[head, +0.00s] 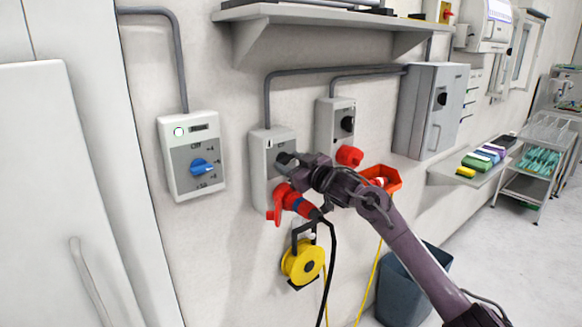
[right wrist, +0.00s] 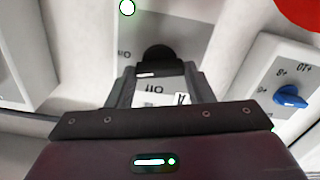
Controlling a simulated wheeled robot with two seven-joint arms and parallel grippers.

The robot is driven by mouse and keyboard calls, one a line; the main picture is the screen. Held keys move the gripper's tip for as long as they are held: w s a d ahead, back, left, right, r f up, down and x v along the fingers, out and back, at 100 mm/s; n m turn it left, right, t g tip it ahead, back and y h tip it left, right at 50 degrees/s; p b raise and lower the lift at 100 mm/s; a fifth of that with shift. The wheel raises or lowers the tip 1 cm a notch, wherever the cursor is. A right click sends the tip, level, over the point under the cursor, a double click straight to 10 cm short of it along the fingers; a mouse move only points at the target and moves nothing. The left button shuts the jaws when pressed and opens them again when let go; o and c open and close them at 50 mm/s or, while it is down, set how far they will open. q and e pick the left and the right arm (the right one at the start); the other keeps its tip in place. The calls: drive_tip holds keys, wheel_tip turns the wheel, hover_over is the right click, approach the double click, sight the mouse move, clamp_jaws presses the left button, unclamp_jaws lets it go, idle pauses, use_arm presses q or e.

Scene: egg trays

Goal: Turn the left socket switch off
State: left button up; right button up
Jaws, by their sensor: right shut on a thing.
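The left socket box (head: 258,150) is a grey wall box with a red socket and a red-and-blue plug (head: 296,203) below, with a black cable hanging from it. My right gripper (head: 287,160) is at the upper part of this box, where it covers most of the switch. In the right wrist view, the black switch knob (right wrist: 157,58) sits between the fingers, with "On" and "Off" lettering beside it. The right gripper is shut on the knob. The exact knob angle is hard to tell. My left gripper is not in view.
The right socket box (head: 333,112) has a black knob and red socket. A panel with a blue knob (head: 202,167) is at left. A yellow cable reel (head: 302,262) hangs below; a red bin (head: 384,178) and a shelf (head: 320,14) are nearby.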

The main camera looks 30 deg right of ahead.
drive_tip(key=n+b, duration=0.2)
drive_tip(key=n, duration=0.2)
drive_tip(key=shift+f+n, duration=0.1)
drive_tip(key=shift+n, duration=0.2)
drive_tip(key=n+b, duration=0.2)
drive_tip(key=n, duration=0.1)
drive_tip(key=shift+a+f+n, duration=0.1)
drive_tip(key=shift+n, duration=0.2)
drive_tip(key=n+b, duration=0.2)
drive_tip(key=n, duration=0.1)
drive_tip(key=shift+n, duration=0.3)
drive_tip(key=shift+a+f+n+b, duration=0.15)
drive_tip(key=shift+n+b, duration=0.35)
drive_tip(key=shift+n, duration=1)
drive_tip(key=o, duration=0.8)
drive_tip(key=shift+c, duration=0.2)
drive_tip(key=shift+o, duration=1.2)
drive_tip(key=shift+s, duration=0.1)
